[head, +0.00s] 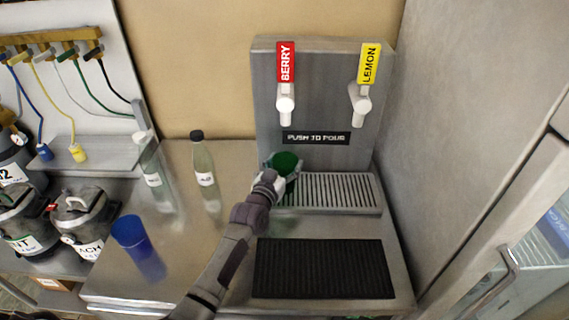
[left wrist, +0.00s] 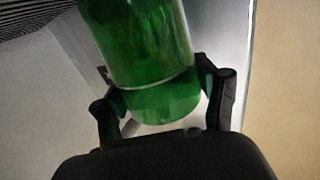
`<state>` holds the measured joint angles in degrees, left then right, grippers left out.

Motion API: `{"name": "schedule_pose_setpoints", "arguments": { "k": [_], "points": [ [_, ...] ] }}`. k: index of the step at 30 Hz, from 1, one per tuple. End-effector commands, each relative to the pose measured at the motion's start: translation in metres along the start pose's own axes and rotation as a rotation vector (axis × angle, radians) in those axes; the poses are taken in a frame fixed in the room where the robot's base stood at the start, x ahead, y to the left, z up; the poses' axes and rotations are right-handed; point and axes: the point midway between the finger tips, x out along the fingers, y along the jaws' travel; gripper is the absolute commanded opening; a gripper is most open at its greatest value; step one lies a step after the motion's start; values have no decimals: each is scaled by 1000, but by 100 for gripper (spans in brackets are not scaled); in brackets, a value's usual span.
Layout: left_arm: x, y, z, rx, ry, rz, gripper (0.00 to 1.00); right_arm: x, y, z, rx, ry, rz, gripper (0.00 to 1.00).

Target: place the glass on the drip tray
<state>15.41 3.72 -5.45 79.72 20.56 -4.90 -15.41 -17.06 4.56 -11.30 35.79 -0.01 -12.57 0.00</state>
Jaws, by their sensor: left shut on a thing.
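A green glass (head: 286,163) is held by my left gripper (head: 279,178) in front of the dispenser, at the left end of the drip tray (head: 336,191). In the left wrist view the green glass (left wrist: 150,50) sits between the two dark fingers of my left gripper (left wrist: 165,100). The head view does not show clearly whether the glass touches the tray. The tray is a grey slatted grille below the taps. My right gripper is in neither view.
The dispenser (head: 322,110) has a red BERRY tap (head: 285,100) and a yellow LEMON tap (head: 362,98). A black ribbed mat (head: 323,270) lies in front. A blue cup (head: 129,232) and two bottles (head: 204,160) stand left. A grey wall (head: 455,110) bounds the right.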

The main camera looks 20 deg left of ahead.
Motion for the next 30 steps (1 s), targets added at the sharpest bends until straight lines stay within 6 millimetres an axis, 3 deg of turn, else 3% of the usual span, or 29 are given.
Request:
{"name": "schedule_pose_setpoints", "arguments": {
  "k": [1, 5, 18, 23, 30],
  "points": [
    [0, 0, 1, 1, 0, 0, 76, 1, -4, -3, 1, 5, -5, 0],
    [0, 0, 1, 0, 0, 0, 97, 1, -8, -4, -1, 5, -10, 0],
    [-2, 0, -4, -1, -1, 0, 98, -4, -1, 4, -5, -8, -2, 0],
    [-25, 0, -1, 0, -1, 1, 98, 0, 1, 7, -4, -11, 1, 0],
    [-76, 0, 0, 0, -3, 0, 98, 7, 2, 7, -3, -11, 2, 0]
  ]
}}
